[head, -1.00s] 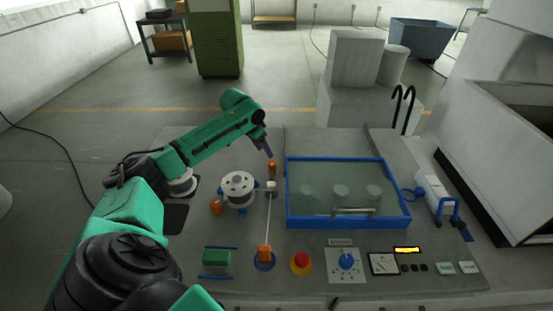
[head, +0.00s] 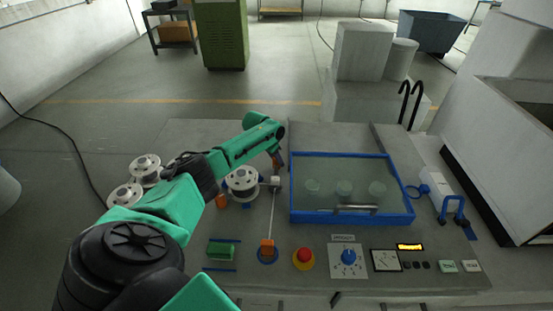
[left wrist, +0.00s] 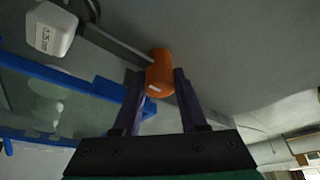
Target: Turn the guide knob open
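The orange knob (left wrist: 160,74) with a small white mark shows in the left wrist view, at the end of a grey bar. My left gripper (head: 277,161) is over the back of the bench, left of the blue-framed tank (head: 292,208). Its two dark purple fingers stand apart, one on each side of the knob. They look close to its sides; I cannot tell whether they touch it. In the head view the knob is mostly hidden by the gripper. A white labelled block (left wrist: 50,29) is near the bar. My right gripper is out of view.
A white spool (head: 242,182) stands beside my left forearm, with another orange knob (head: 221,201) nearby. An orange block (head: 267,246), red button (head: 304,257), blue dial (head: 348,257) and meter (head: 385,260) line the front. More spools (head: 145,169) lie left.

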